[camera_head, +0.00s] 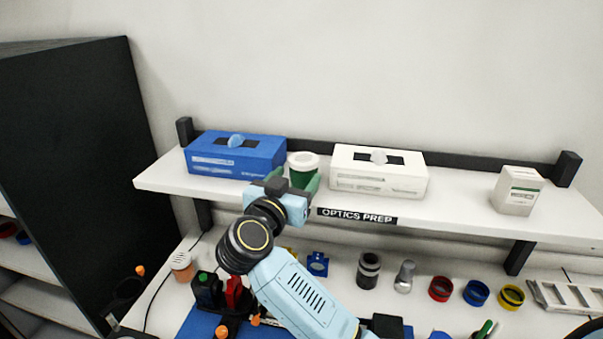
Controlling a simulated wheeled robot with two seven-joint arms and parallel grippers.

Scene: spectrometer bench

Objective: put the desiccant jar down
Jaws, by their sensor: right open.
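The desiccant jar (304,161), green with a white lid, stands upright on the white wall shelf (460,196), between a blue tissue box (234,155) and a white tissue box (378,172). My right gripper (298,180) reaches up to it from the front. Its pale green fingers are open, one on each side of the jar. I cannot tell whether either finger touches it. The gripper body hides the jar's lower part and base. My left gripper is not in view.
A small white carton (518,190) stands at the shelf's right, with free shelf between it and the white tissue box. Below, the bench holds several coloured rings, a dark cylinder (368,270) and a metal rack (566,297). A black cabinet (85,170) stands left.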

